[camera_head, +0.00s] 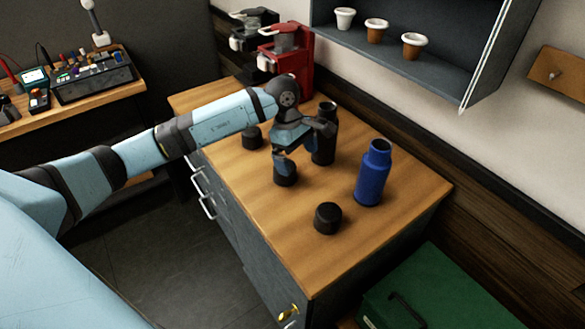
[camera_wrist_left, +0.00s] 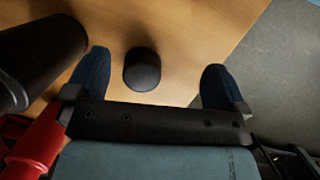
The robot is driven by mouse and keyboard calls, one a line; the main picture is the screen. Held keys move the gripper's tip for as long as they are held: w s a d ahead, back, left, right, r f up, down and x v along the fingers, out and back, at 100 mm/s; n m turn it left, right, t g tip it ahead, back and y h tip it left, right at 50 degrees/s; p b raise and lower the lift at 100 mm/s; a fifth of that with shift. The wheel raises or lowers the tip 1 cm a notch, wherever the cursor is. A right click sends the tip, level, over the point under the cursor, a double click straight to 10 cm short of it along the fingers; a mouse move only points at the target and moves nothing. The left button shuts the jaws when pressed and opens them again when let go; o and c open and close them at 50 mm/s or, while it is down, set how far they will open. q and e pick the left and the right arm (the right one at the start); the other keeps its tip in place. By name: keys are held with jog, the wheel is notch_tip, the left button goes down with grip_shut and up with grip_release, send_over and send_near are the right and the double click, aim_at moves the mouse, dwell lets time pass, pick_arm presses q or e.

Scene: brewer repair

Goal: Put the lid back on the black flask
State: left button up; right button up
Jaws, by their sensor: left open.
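The black flask (camera_head: 325,148) stands upright on the wooden counter, partly hidden behind my left gripper (camera_head: 281,153). It also shows at the left of the left wrist view (camera_wrist_left: 35,55). A black lid (camera_head: 286,176) sits on the counter under the left gripper, with its top partly covered by the fingers. In the wrist view a black lid (camera_wrist_left: 142,70) shows between the two blue fingers, with gaps on both sides. The left gripper is open and empty. Two similar black lids stand on the counter, one farther back (camera_head: 252,138) and one nearer (camera_head: 328,218). My right gripper is out of view.
A blue flask (camera_head: 374,174) stands right of the black flask. A red brewer (camera_head: 287,50) and a black brewer (camera_head: 250,30) stand at the back. A shelf with small pots (camera_head: 376,30) hangs above. A green case (camera_head: 440,295) lies below the counter's near end.

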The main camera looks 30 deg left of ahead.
pick_arm(q)
jog(key=w+a+r+y, duration=0.2)
jog(key=a+r+y, duration=0.1)
jog(key=a, duration=0.3)
jog(key=shift+w+m, duration=0.2)
jog(key=shift+m, duration=0.1)
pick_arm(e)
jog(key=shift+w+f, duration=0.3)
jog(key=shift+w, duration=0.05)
pick_arm(q)
send_over(282, 181)
jog(key=w+a, duration=0.2)
jog(key=w, duration=0.1)
notch_tip(282, 181, down, 9)
jog(key=shift+w+d+r+p, duration=0.1)
jog(key=shift+d+r+p, duration=0.05)
jog(key=shift+p, duration=0.3)
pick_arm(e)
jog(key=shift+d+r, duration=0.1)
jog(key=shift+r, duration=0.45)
